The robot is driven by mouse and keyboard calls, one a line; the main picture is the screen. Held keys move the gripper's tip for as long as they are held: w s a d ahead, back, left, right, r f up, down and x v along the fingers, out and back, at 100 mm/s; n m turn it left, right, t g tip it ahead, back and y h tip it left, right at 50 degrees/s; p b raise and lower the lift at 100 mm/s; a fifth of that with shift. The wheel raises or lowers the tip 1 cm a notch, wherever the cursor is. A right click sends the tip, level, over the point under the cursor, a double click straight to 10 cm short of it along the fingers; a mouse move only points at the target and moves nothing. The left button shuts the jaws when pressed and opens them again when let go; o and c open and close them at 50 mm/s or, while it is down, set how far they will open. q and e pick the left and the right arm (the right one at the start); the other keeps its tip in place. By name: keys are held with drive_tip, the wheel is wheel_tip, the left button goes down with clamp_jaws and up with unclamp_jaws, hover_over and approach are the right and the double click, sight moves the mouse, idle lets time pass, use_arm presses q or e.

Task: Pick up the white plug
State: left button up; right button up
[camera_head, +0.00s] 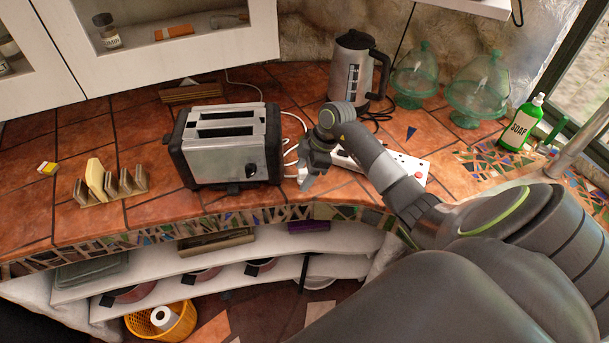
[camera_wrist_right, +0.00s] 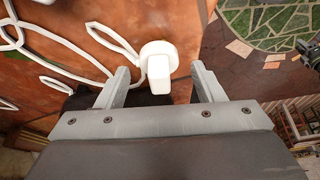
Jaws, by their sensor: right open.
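The white plug (camera_wrist_right: 159,68) shows in the right wrist view, lying on the terracotta counter with its white cord curling off to the left. My right gripper (camera_wrist_right: 160,82) is open, with one finger on each side of the plug. The fingers look apart from it, and whether they touch it cannot be told. In the head view my right gripper (camera_head: 308,176) is low over the counter's front part, just right of the toaster (camera_head: 228,148). The plug is mostly hidden by the gripper there. My left gripper is not in view.
A white power strip (camera_head: 408,166) lies behind my right forearm. A kettle (camera_head: 352,68), green glass domes (camera_head: 416,75) and a green soap bottle (camera_head: 521,125) stand farther back and right. A toast rack (camera_head: 110,187) is at the left. The counter's mosaic edge is close.

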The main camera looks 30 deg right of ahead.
drive_tip(key=c, duration=1)
